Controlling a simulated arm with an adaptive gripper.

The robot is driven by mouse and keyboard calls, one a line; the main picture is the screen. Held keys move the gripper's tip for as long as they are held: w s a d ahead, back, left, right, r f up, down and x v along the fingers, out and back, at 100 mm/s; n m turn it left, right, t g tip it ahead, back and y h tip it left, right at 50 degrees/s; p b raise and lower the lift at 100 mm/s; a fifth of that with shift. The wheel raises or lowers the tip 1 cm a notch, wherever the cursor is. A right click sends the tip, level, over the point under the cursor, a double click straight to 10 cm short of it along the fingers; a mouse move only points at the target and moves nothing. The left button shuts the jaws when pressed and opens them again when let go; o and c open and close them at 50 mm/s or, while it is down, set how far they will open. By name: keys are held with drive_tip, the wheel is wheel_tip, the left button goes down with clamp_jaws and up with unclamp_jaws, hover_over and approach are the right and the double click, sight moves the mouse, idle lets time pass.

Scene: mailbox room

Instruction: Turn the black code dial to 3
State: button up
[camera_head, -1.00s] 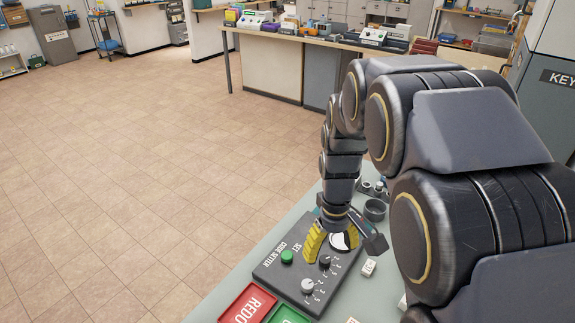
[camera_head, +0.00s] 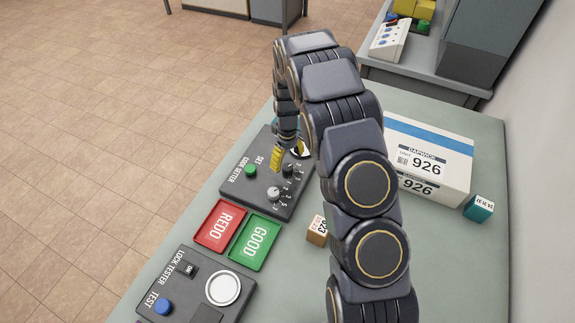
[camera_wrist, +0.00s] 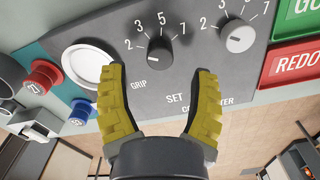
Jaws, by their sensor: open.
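The dark grey code setter box (camera_head: 264,205) lies on the bench in the head view. Its black dial (camera_head: 288,169) sits beside a light grey dial (camera_head: 273,193) and a green button (camera_head: 251,170). In the wrist view, the black dial (camera_wrist: 160,48) is ringed by 2, 3, 5 and 7; I cannot tell surely which number it points to. The light grey dial (camera_wrist: 236,38) is to its right. My gripper (camera_wrist: 158,76) is open and empty, its yellow fingers spread, with the black dial beyond the gap between the tips. My gripper (camera_head: 288,152) is partly hidden in the head view.
A round silver disc (camera_wrist: 90,65) is beside the left finger. Red REDO (camera_head: 220,226) and green GOOD (camera_head: 254,242) trays lie near the box. The lock tester (camera_head: 190,290) is at the front.

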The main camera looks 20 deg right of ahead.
sight(287, 167)
wheel_tip(287, 167, down, 4)
drive_tip(key=shift+r, duration=0.25)
clamp_jaws()
drive_tip(key=shift+m, duration=0.4)
drive_tip(key=m, duration=0.3)
drive_tip(key=shift+m, duration=2)
